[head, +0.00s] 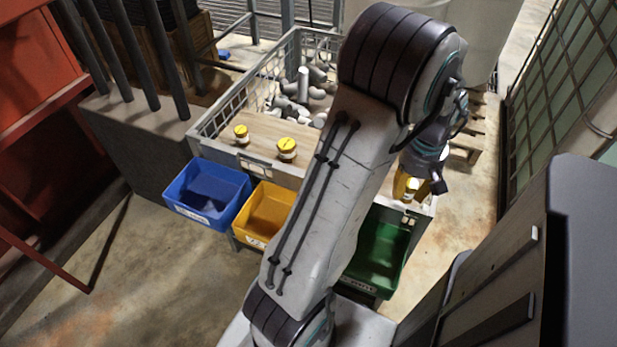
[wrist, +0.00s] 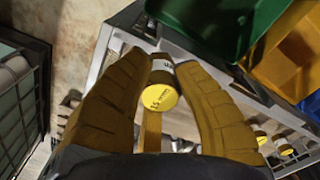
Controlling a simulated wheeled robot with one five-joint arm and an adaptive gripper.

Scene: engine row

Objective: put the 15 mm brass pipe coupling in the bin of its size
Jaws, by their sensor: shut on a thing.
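My gripper (head: 411,185) is at the right end of the wooden ledge in the head view, its yellow fingers pointing down. In the wrist view my gripper (wrist: 163,70) is shut on the brass pipe coupling (wrist: 160,97), whose yellow end face reads "15 mm". In the head view my fingers largely hide it. I cannot tell whether it touches the ledge. A blue bin (head: 178,191), a yellow bin (head: 246,230) and a green bin (head: 377,283) hang along the front of the ledge. My arm hides part of the row. The bin labels are too small to read.
Two other yellow-topped couplings (head: 241,134) and (head: 287,149) stand on the ledge, left of my arm. A wire crate (head: 221,118) with grey pipe fittings is behind. A dark block with posts stands left; a glazed frame stands right.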

